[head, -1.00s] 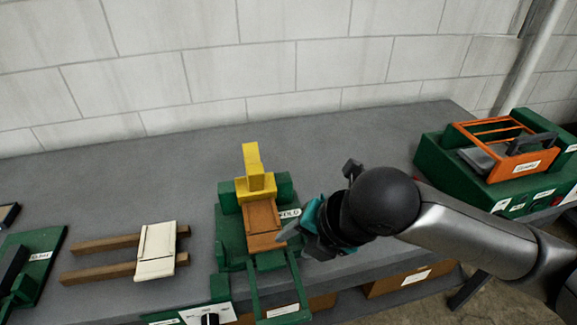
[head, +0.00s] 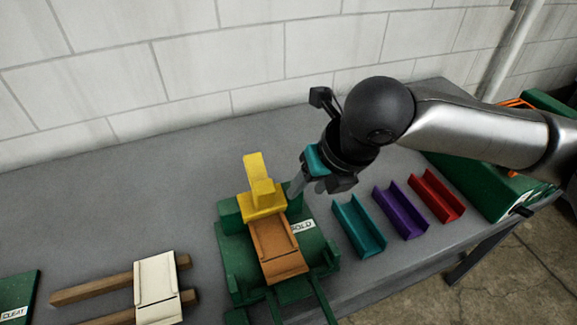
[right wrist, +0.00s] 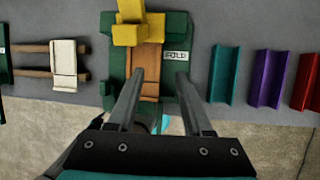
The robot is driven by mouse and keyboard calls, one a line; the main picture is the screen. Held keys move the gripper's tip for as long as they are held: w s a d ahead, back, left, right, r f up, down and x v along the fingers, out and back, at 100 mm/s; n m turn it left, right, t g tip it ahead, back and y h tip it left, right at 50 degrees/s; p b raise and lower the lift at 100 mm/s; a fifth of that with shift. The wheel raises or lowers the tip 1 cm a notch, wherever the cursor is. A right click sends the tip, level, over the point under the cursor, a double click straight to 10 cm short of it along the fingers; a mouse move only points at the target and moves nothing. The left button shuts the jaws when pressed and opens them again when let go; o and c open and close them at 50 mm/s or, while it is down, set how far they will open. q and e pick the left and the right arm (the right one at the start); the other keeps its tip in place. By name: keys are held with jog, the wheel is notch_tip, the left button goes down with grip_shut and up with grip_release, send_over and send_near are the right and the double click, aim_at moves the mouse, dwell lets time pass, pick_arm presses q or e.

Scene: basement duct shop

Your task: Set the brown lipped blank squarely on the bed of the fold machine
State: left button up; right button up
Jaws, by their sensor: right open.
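The brown lipped blank (head: 279,251) lies on the bed of the green fold machine (head: 237,267), in front of and partly under the yellow block (head: 261,197). It looks roughly in line with the bed. The blank also shows in the right wrist view (right wrist: 148,60), between my fingers. My right gripper (head: 297,190) is open and empty, above and beside the machine's right side in the head view. In the right wrist view its two fingers (right wrist: 157,85) stand apart, with nothing between them. My left gripper is out of view.
A cream blank (head: 157,285) rests on two wooden rails at the left. Teal (head: 359,227), purple (head: 401,211) and red (head: 437,196) channels lie to the right of the machine. The bench behind the machine is clear. A cinder-block wall stands behind.

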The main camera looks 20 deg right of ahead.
jog(key=b, duration=0.3)
send_near(283, 215)
jog(key=x, duration=0.6)
jog(key=shift+f, duration=0.25)
jog(key=shift+w+a+f, duration=0.1)
jog(key=shift+w+f, duration=0.15)
jog(key=shift+f, duration=0.25)
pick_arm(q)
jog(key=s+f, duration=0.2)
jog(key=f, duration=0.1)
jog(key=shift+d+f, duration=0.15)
pick_arm(e)
jog(key=shift+c, duration=0.2)
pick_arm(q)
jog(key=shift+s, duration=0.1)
pick_arm(e)
grip_shut()
